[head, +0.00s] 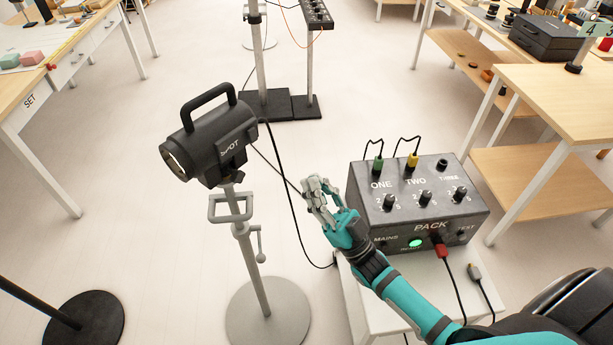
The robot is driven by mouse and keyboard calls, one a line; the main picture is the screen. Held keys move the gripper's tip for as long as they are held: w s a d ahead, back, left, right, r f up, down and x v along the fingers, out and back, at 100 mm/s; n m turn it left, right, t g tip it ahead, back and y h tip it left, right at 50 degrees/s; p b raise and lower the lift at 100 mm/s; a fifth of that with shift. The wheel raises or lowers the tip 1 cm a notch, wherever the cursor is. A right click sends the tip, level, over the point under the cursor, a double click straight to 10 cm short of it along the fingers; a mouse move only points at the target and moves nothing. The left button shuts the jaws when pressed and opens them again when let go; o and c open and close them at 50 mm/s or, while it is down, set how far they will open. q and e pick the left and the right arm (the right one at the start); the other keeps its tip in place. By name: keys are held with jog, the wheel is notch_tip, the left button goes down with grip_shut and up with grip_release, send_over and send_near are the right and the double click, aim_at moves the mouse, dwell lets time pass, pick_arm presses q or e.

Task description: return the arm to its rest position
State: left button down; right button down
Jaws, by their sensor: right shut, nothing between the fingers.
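My right arm (398,285) reaches in from the lower right in the head view. Its gripper (316,190) is shut and empty. It hangs in front of the left side of the grey box marked PACK (418,200), between that box and the black spot lamp (212,140). The gripper looks apart from the lamp; whether it touches the box's edge I cannot tell. My left gripper is not in view.
The lamp stands on a grey pole with a round base (268,312). The pack sits on a small white table (385,300), with cables (454,275) at its front. Wooden tables (550,95) stand right, a SET table (60,60) left. Floor between is mostly clear.

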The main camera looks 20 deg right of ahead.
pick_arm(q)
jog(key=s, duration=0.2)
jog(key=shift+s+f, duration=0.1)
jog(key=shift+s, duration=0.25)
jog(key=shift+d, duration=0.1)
